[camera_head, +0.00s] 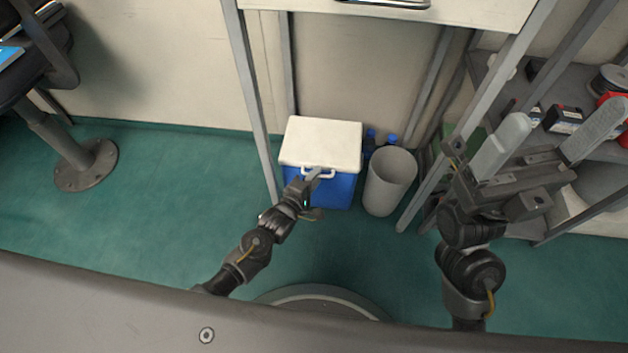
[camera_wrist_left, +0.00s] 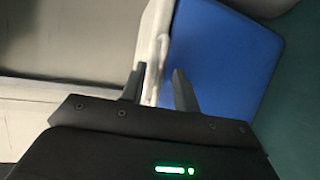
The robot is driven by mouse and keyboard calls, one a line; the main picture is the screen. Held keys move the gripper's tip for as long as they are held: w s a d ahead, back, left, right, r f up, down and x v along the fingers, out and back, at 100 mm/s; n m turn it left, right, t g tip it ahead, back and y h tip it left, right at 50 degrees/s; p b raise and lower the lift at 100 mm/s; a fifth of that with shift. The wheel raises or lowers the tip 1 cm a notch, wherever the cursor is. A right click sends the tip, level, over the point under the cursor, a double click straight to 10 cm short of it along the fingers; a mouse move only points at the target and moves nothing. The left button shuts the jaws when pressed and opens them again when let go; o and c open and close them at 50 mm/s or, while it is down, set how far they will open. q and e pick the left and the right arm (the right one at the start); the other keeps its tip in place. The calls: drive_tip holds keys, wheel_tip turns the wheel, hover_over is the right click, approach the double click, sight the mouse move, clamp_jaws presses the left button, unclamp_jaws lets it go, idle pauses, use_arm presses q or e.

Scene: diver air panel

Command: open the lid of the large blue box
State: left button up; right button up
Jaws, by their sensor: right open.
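The large blue box (camera_head: 328,190) stands on the floor with its white lid (camera_head: 321,140) lying shut on top. A white handle (camera_head: 320,171) sticks out at the lid's front edge. My left gripper (camera_head: 316,177) is at this handle, in front of the box. In the left wrist view its two fingers (camera_wrist_left: 160,82) are a little apart, with the white handle (camera_wrist_left: 153,75) between them and the blue front (camera_wrist_left: 225,60) beyond. Whether both fingers press on the handle is unclear. My right gripper (camera_head: 545,145) is open and empty, raised at the right, well away from the box.
A light grey bin (camera_head: 389,182) stands close to the box's right side, with blue-capped bottles (camera_head: 370,138) behind. Metal frame legs (camera_head: 252,95) rise left and right of the box. A shelf with items (camera_head: 564,118) is at the right.

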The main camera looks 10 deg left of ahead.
use_arm(q)
drive_tip(key=shift+w, duration=0.15)
drive_tip(key=shift+c, duration=0.3)
clamp_jaws()
